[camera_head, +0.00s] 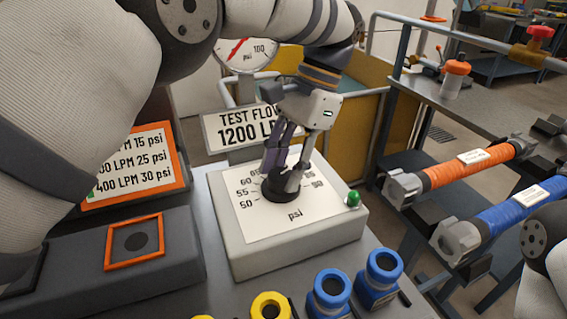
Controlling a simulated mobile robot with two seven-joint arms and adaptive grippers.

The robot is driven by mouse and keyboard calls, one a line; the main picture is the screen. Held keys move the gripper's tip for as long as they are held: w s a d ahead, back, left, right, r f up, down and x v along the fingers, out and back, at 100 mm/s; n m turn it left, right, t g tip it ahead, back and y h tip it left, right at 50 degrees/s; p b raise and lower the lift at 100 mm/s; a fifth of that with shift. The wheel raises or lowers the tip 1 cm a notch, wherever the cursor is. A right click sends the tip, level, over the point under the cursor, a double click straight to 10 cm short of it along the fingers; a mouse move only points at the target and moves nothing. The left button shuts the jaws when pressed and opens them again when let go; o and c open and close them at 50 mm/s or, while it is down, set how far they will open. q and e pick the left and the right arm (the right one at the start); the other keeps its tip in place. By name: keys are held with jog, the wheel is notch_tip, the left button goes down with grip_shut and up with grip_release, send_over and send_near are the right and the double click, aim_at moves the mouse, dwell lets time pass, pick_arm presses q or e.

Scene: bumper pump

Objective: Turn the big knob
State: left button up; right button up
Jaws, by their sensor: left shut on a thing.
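The big knob (280,192) is a dark round dial on top of a white box (238,240) marked "psi", with numbers such as 50, 55 and 60 around it. My left gripper (283,182) reaches down from above and is shut on the knob, its fingers around the knob's upper part. The fingers and wrist hide part of the knob and some of the scale. My right gripper is not in view; only a piece of my right arm shows at the lower right edge.
A green button (353,198) sits on the box's right corner. Blue-ringed fittings (331,287) and a yellow one (270,306) stand in front. A "TEST FLOW" sign (228,131) and a gauge (243,55) stand behind. Orange (458,172) and blue (513,209) hoses lie at right.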

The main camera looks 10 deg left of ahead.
aim_at(285, 173)
pick_arm(q)
jog(key=shift+m, duration=0.6)
jog(key=shift+y, duration=0.3)
jog(key=shift+f, duration=0.1)
jog(key=o, duration=1.2)
jog(key=shift+c, duration=0.2)
notch_tip(285, 173, up, 10)
